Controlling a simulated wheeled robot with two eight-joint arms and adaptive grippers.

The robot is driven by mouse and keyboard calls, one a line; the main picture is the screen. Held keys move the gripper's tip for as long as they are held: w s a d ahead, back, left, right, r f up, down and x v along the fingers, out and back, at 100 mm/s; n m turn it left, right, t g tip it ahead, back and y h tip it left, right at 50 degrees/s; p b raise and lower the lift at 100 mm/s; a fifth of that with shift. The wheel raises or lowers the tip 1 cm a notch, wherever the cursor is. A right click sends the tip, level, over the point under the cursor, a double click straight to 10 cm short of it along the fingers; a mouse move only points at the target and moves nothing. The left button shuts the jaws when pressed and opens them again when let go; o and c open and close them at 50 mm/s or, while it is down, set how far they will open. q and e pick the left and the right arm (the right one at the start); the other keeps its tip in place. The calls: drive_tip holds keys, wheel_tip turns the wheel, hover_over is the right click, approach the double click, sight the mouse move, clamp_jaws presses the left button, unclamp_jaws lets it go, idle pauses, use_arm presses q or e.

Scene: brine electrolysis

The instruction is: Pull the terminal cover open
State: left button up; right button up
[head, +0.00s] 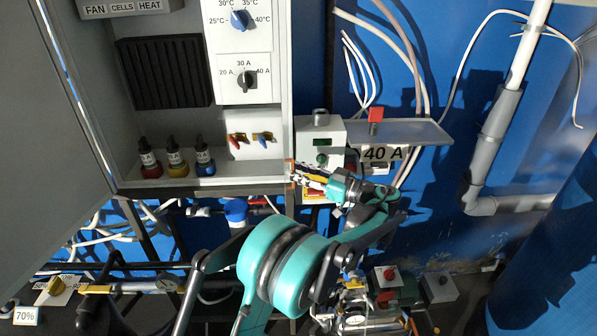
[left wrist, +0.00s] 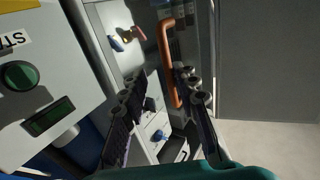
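An orange handle (left wrist: 168,58) stands upright in the left wrist view, beside the small panel with red and blue terminals. In the head view it is a thin orange strip (head: 290,172) at the lower right edge of the grey cabinet. The cover itself is hard to make out. The terminal panel (head: 253,140) carries a red and a blue terminal. My left gripper (head: 301,173) is at the handle, its fingers apart. In the left wrist view the gripper (left wrist: 158,78) has the handle's lower part between its fingers, close to the right finger; contact is unclear. My right gripper is out of view.
The large grey door (head: 45,150) hangs open at left.

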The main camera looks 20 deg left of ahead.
use_arm(q)
drive_tip(key=s+d, duration=0.1)
drive_tip(key=d, duration=1.1)
drive_tip(key=shift+s, duration=0.15)
